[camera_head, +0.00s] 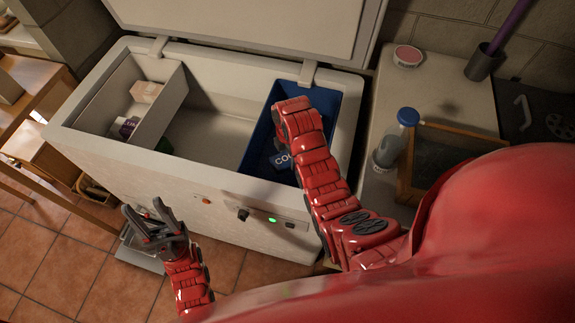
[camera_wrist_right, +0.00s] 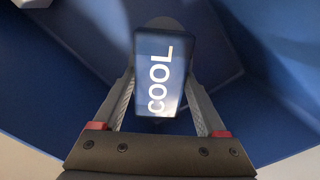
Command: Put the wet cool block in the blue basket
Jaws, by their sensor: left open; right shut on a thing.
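The cool block is a dark blue slab marked "COOL" (camera_wrist_right: 161,75). In the right wrist view it is between the fingers of my right gripper (camera_wrist_right: 160,100), which is shut on it. The block also shows partly in the head view (camera_head: 281,161), below my right forearm. The blue basket (camera_head: 259,140) fills the right end of the open chest freezer, and the block is inside its walls. I cannot tell whether the block touches the basket floor. My right fingers are hidden in the head view. My left gripper (camera_head: 152,222) is open and empty in front of the freezer.
The freezer (camera_head: 160,185) has its lid (camera_head: 250,30) raised. Its left compartment holds a pale pink box (camera_head: 146,91) and a purple item (camera_head: 126,126). The middle is mostly bare. A bottle with a blue cap (camera_head: 398,135) and a wooden-framed box (camera_head: 408,165) stand on the counter at right.

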